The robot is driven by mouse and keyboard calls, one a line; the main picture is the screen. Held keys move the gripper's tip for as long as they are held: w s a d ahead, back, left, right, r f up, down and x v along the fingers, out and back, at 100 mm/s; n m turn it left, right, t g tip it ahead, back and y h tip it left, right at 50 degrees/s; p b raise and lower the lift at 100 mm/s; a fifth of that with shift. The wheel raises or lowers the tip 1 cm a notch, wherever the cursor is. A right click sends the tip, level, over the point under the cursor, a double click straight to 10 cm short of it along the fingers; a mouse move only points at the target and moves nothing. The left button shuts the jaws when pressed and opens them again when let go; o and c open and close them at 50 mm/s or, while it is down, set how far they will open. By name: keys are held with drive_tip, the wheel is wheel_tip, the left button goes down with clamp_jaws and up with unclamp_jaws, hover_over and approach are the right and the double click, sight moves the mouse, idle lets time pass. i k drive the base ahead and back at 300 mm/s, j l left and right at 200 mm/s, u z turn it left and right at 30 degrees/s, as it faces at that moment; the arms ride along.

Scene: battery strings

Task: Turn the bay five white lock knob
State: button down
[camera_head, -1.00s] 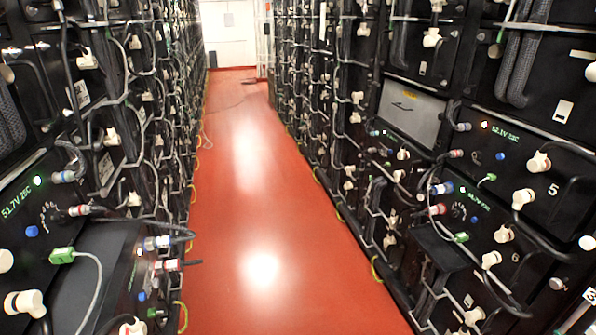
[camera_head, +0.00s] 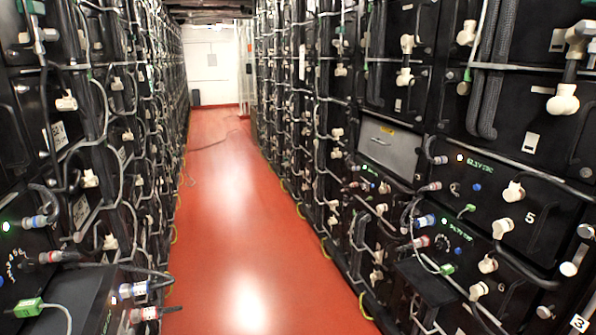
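The bay labelled 5 (camera_head: 556,218) is a black front panel in the right rack, with a green display (camera_head: 480,166) at its upper left. A white knob (camera_head: 513,191) sits on it, just left of the printed 5. Another white knob (camera_head: 502,228) is below and left, near the panel's lower edge. I cannot tell which way either knob is turned. My gripper is not in view.
Cables and connectors stick out from both racks. A black shelf (camera_head: 425,282) juts out low at right.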

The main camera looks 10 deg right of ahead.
sight(569, 269)
drive_tip(key=z, duration=1.3)
